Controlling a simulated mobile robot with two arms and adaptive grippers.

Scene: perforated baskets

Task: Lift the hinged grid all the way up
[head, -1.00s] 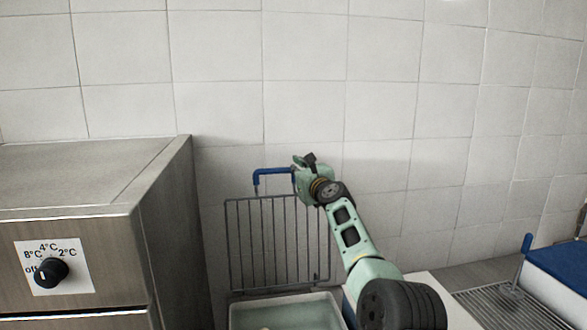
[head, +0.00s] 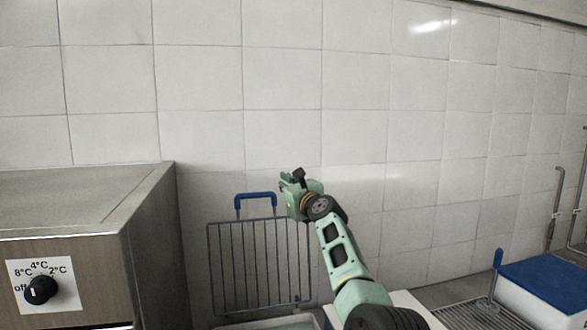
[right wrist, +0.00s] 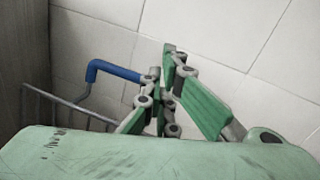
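The hinged grid (head: 258,268) is a grey wire rack that stands upright near the tiled wall. Its blue handle (head: 255,196) rises from the top edge. My right gripper (head: 291,180) is to the right of the handle, slightly above the grid's top right corner. Its fingers look spread and hold nothing. In the right wrist view, the blue handle (right wrist: 112,70) is left of the green fingers, and its right end is hidden behind them. My left gripper does not show.
A steel cabinet (head: 90,200) with a black knob (head: 40,290) stands on the left. A pale basin (head: 275,323) is below the grid. On the right are a drain grating (head: 480,316) and a blue-topped box (head: 548,283). The wall is close behind.

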